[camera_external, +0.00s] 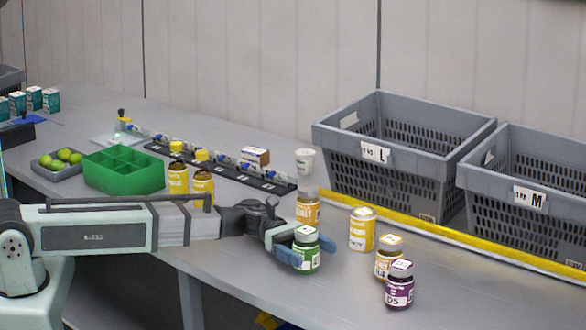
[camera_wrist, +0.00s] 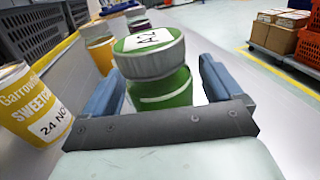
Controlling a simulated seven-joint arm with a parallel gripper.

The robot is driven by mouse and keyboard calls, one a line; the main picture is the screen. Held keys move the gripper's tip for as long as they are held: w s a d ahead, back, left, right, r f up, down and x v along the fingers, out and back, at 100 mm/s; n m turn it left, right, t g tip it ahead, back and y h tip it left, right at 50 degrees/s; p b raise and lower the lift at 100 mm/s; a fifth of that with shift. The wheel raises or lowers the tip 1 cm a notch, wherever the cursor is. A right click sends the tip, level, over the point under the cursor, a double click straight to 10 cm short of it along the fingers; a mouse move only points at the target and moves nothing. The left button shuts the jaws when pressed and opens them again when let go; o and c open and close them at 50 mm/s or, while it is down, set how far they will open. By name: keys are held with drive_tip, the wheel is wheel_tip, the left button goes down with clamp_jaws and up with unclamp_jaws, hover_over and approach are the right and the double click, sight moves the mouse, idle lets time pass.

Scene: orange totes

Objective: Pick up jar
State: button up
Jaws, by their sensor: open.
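A green jar with a white label and a green-rimmed lid (camera_external: 307,260) stands upright near the front edge of the table. In the wrist view the same jar (camera_wrist: 162,85) sits between the two blue fingers, its lid marked A2. My gripper (camera_external: 304,252) is open, with a finger on each side of this jar; it also shows in the wrist view (camera_wrist: 160,88). Gaps show beside the jar, so I see no firm grip. The gripper bar hides the jar's lower part in the wrist view.
A purple jar (camera_external: 399,286), an amber jar (camera_external: 388,262) and a yellow can (camera_external: 362,230) stand to the right. An orange-labelled jar (camera_external: 308,208) stands close behind. Grey crates L (camera_external: 375,153) and M (camera_external: 530,198) stand behind a yellow strip.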

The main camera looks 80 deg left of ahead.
drive_tip(key=shift+w+d, duration=0.15)
drive_tip(key=shift+d, duration=0.1)
drive_tip(key=shift+c, duration=0.3)
drive_tip(key=c, duration=1.2)
drive_tip(key=shift+c, duration=0.3)
drive_tip(key=shift+r, duration=0.2)
